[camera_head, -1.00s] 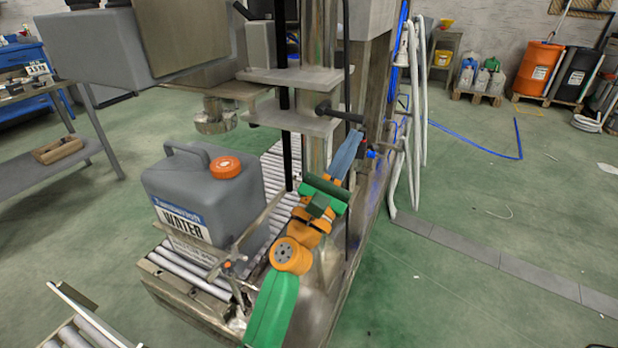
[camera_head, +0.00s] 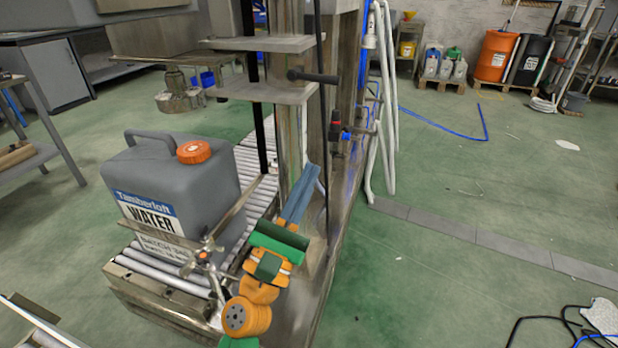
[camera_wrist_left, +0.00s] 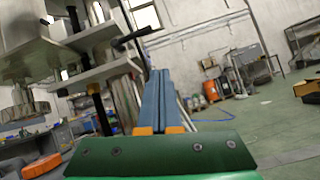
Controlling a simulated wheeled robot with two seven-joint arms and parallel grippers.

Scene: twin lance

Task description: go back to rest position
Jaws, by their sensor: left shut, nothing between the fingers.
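My left gripper (camera_head: 300,196) is in the head view, in front of the metal column and right of the grey water can. Its green and orange arm comes up from the bottom edge. The two blue-grey fingers lie together, shut and empty, pointing up and away. In the left wrist view the closed fingers (camera_wrist_left: 160,100) rise from the green palm, with nothing between them. My right gripper is in neither view.
The grey water can (camera_head: 185,180) with an orange cap stands on a roller conveyor (camera_head: 150,262). A metal clamp (camera_head: 203,255) is in front of it. A metal machine column (camera_head: 340,110) rises behind my gripper. Open green floor (camera_head: 450,250) lies to the right.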

